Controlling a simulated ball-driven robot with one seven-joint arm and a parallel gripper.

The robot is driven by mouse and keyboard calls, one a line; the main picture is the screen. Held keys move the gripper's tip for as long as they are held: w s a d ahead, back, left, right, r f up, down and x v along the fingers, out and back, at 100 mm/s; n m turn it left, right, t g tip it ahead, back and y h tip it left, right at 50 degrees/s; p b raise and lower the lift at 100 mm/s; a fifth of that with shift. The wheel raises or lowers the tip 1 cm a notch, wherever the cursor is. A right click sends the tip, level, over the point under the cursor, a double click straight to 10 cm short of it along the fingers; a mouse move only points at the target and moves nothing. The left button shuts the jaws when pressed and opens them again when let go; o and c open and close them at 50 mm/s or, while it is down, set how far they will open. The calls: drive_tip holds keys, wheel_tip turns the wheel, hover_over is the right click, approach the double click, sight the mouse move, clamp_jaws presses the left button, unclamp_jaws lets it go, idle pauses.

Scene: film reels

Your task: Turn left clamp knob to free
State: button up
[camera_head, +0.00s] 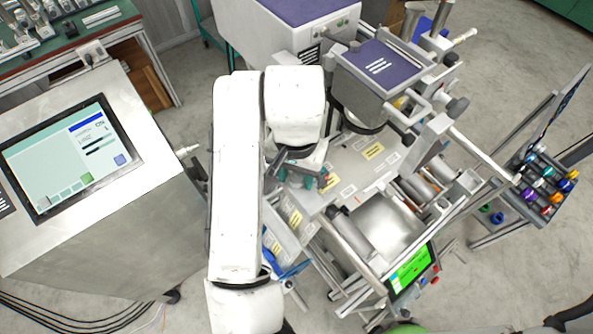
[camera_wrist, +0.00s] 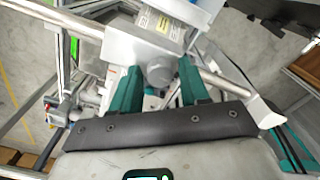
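A grey rounded clamp knob (camera_wrist: 159,72) sits at the end of a metal block in the wrist view. My gripper (camera_wrist: 159,68) has its two teal fingers apart, one on each side of this knob. The fingers look open, with a small gap to the knob; contact is not clear. In the head view my gripper (camera_head: 322,181) is a small teal patch beside the machine's labelled plate (camera_head: 365,160). My arm hides the knob there. I cannot tell from the frames whether this is the left knob.
A metal rod (camera_wrist: 225,86) runs beside the knob block. The machine's purple-topped box (camera_head: 382,66) and metal rails stand close on the right. A console with a screen (camera_head: 70,160) stands at the left. Grey floor (camera_head: 525,60) is open at the upper right.

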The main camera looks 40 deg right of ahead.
sight(297, 178)
drive_tip(key=shift+o, duration=1)
drive_tip(key=shift+r, duration=0.1)
wheel_tip(297, 178, up, 11)
drive_tip(key=shift+f, duration=0.2)
